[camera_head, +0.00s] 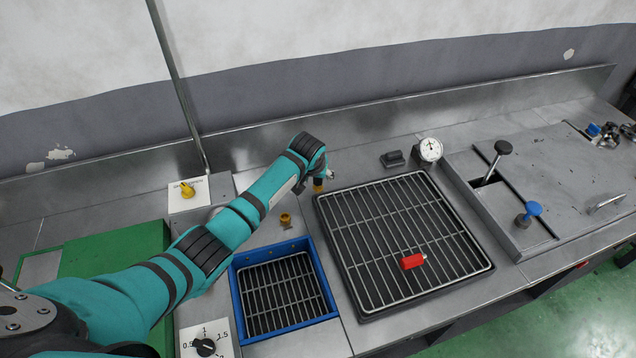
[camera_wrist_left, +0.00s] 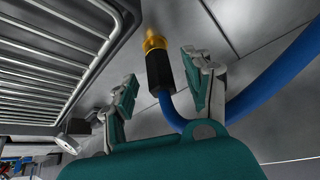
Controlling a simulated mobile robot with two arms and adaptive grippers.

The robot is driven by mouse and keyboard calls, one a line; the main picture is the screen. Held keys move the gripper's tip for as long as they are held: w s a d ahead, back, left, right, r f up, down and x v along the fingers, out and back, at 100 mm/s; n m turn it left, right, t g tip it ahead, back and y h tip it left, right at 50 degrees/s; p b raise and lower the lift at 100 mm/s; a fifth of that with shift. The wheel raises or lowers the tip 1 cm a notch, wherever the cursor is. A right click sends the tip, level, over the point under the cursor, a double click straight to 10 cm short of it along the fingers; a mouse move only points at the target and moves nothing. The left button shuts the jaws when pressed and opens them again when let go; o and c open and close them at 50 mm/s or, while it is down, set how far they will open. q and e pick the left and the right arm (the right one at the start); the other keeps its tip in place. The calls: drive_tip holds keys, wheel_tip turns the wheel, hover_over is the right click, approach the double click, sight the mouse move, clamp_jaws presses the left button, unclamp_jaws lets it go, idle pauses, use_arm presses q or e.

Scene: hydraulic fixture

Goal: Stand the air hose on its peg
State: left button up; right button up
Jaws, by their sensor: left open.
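The air hose shows in the left wrist view as a blue tube with a black sleeve (camera_wrist_left: 158,70) and a brass end fitting (camera_wrist_left: 152,42). The blue tube bends away to the right behind the right finger. In the head view my left gripper (camera_head: 327,177) is open, partly hidden by its wrist, beside a small brass piece (camera_head: 318,185). Another brass fitting (camera_head: 286,219) stands nearer on the bench; I cannot tell whether it is the peg. My right gripper is not in view.
A grated tray (camera_head: 322,222) is right of the gripper, with a red part (camera_head: 412,261) on it. A blue-rimmed grated bin (camera_head: 237,290) is in front. A dial gauge (camera_head: 430,150) and a dark block (camera_head: 393,159) are behind the tray. A yellow knob (camera_head: 187,190) is left.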

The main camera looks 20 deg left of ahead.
use_arm(q)
drive_tip(key=v, duration=1.1)
drive_tip(key=shift+r, duration=0.2)
